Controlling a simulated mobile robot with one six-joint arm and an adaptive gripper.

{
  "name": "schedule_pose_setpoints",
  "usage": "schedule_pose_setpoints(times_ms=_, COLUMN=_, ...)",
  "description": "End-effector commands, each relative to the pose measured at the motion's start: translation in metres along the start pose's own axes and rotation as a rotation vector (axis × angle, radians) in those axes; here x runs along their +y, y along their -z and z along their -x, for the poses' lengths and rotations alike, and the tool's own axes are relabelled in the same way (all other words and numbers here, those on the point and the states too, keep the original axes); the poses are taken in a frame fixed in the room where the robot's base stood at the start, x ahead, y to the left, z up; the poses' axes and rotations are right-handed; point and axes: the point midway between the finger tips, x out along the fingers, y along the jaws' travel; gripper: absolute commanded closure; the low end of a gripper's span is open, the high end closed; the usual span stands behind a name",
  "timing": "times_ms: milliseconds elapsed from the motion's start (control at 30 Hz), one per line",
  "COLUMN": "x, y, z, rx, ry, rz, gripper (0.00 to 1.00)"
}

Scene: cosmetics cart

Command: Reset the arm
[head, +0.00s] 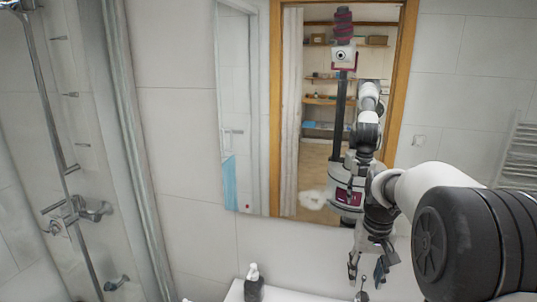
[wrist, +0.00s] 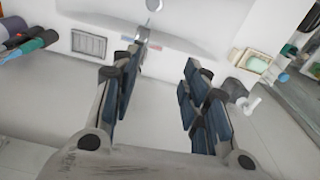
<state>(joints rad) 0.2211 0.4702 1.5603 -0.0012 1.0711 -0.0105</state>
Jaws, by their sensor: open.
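My gripper (head: 367,270) hangs at the lower right of the head view, pointing down above the white counter (head: 285,295). In the wrist view my gripper (wrist: 160,78) has its two dark-padded fingers well apart. Nothing is between them, and only a pale surface shows behind. The arm reaches in from the right edge of the head view, its large dark joint close to the camera.
A dark bottle with a white pump (head: 254,285) stands on the counter, left of my gripper. A mirror (head: 292,130) on the tiled wall reflects me. Shower fittings (head: 90,209) are at left, a towel rail (head: 518,150) at right. Several bottles (wrist: 30,42) show in the wrist view.

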Motion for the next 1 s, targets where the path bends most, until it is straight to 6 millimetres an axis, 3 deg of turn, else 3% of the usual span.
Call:
schedule_pose_setpoints(times_ms=200, x=-0.027, y=-0.078, z=0.027, rx=0.106, ry=0.004, rz=0.058, gripper=0.58)
schedule_pose_setpoints(times_ms=333, x=-0.038, y=-0.13, z=0.03, rx=0.164, ry=0.01, rz=0.091, gripper=0.58)
schedule_pose_setpoints(times_ms=467, x=-0.045, y=-0.184, z=0.021, rx=0.223, ry=0.018, rz=0.124, gripper=0.58)
schedule_pose_setpoints(times_ms=700, x=-0.05, y=-0.271, z=-0.022, rx=0.321, ry=0.036, rz=0.177, gripper=0.58)
schedule_pose_setpoints(times_ms=833, x=-0.049, y=-0.297, z=-0.042, rx=0.353, ry=0.043, rz=0.195, gripper=0.58)
schedule_pose_setpoints(times_ms=1000, x=-0.049, y=-0.309, z=-0.052, rx=0.368, ry=0.047, rz=0.204, gripper=0.58)
